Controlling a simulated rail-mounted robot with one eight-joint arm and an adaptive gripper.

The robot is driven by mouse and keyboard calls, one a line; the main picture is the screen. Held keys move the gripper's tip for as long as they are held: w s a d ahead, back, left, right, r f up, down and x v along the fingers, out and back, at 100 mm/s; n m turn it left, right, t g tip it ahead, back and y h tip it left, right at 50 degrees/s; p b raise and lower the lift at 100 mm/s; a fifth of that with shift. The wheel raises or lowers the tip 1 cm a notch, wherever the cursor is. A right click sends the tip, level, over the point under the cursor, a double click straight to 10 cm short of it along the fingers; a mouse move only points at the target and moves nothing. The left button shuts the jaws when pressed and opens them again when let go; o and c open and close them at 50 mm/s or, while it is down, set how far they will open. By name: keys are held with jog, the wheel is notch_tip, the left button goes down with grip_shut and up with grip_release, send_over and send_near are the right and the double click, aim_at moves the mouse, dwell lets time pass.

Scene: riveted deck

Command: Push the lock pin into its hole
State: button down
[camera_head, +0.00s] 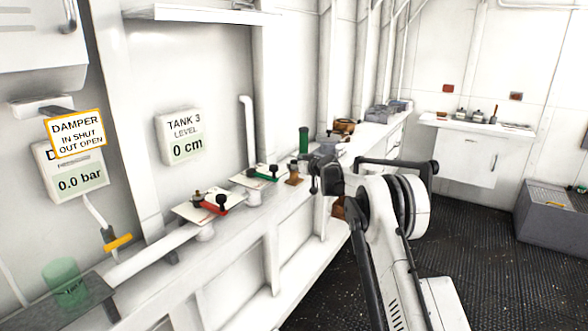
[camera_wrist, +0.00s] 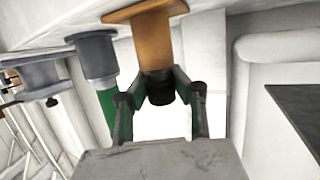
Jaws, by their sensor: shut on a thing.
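An orange-brown post (camera_head: 293,176) stands on the long white bench in the head view, just left of my gripper (camera_head: 314,172). In the wrist view the post (camera_wrist: 152,38) has a wide flange at one end and a black knob (camera_wrist: 160,90) at the other. My gripper (camera_wrist: 162,84) has its green-lined fingertips closed in around the black knob. I take this knob to be the head of the lock pin, but the pin's shaft and its hole are hidden. How deep the pin sits cannot be told.
A green cylinder (camera_head: 303,140) stands behind the post. Plates with a red-handled valve (camera_head: 216,203) and a green-handled valve (camera_head: 262,174) lie along the bench to the left. A damper sign (camera_head: 76,134) hangs on the wall. Dark floor at right is largely open.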

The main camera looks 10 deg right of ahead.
notch_tip(320, 180, up, 10)
jog(key=shift+r+b, duration=0.1)
jog(key=shift+b, duration=0.3)
dwell(0.3)
jog(key=c, duration=2.2)
grip_release()
jog(key=shift+s, duration=0.1)
grip_shut()
